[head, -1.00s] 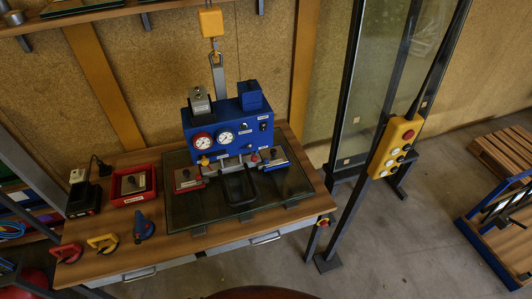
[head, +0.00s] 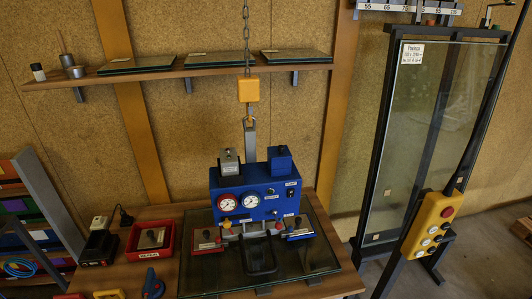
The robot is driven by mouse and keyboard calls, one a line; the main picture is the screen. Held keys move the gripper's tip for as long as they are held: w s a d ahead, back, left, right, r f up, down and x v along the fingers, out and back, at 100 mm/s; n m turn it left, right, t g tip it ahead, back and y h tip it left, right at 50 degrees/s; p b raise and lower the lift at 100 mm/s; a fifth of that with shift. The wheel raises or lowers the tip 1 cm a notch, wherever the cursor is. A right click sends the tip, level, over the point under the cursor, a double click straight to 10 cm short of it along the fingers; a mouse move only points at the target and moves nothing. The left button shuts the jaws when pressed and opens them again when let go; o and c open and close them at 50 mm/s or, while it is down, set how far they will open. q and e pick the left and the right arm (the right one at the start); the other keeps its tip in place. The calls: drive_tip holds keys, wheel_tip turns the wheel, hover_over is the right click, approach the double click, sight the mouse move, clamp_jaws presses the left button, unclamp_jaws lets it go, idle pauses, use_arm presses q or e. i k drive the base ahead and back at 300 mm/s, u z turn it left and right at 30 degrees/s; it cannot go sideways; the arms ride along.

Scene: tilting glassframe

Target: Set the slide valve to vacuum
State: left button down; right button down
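The blue vacuum unit (head: 262,208) hangs by a chain and yellow block over the glass on the table. Its front has a red-rimmed gauge (head: 227,203), a white gauge (head: 250,201) and small labelled controls. Below these are a yellow knob (head: 227,224) and a small red knob (head: 278,225) near a grey bar. A red labelled part (head: 206,244) is at the left and a blue labelled part (head: 298,232) at the right. A black loop handle (head: 261,270) projects in front. I cannot tell which part is the slide valve or its setting. Neither gripper is in view.
A yellow button pendant (head: 429,225) hangs at the right before a framed glass pane (head: 425,130). A red tray (head: 149,251) and a black charger (head: 99,247) stand left on the table. A shelf (head: 60,82) with glass sheets is above.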

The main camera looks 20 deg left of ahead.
sight(227, 224)
drive_tip(key=k, duration=1.3)
drive_tip(key=u, duration=0.65)
drive_tip(key=i, duration=1.3)
drive_tip(key=z, duration=0.55)
